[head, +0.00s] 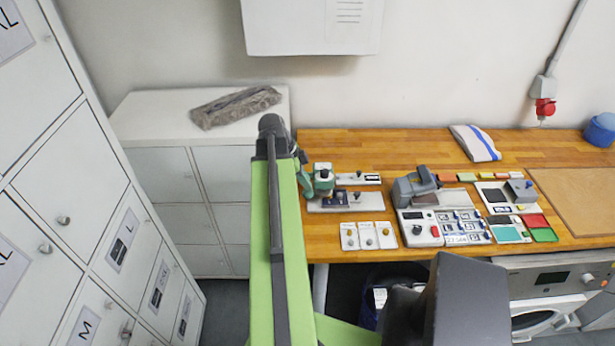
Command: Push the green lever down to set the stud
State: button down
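A small teal-green press (323,181) stands at the left end of the wooden worktop, on a grey base plate (318,206). A green part beside it at its left, close to my arm, may be the lever; its angle is too small to read. A stud cannot be made out. My light green arm rises just left of the press in the picture and covers part of that area. Dark grey parts at the lower right, in front of the worktop, seem to be my gripper (465,302); its fingers cannot be made out clearly, and it appears apart from the press.
The worktop (400,147) carries a grey stamping device (414,188), several white cards (367,236), colour pads (540,227) and a folded cloth (475,143). White lockers (75,200) stand at left. A low cabinet (160,120) holds a grey-brown bundle (234,107).

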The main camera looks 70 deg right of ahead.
aim_at(305, 191)
jog(key=shift+a+f+b, duration=0.2)
jog(key=shift+f+b, duration=0.4)
jog(key=shift+f, duration=0.1)
jog(key=shift+s+f, duration=0.1)
jog(key=shift+f, duration=0.05)
jog(key=shift+a+f+b, duration=0.15)
jog(key=shift+f+b, duration=0.75)
jog(key=shift+b, duration=0.15)
notch_tip(305, 191, up, 13)
jog(key=p, duration=1.3)
dwell(0.3)
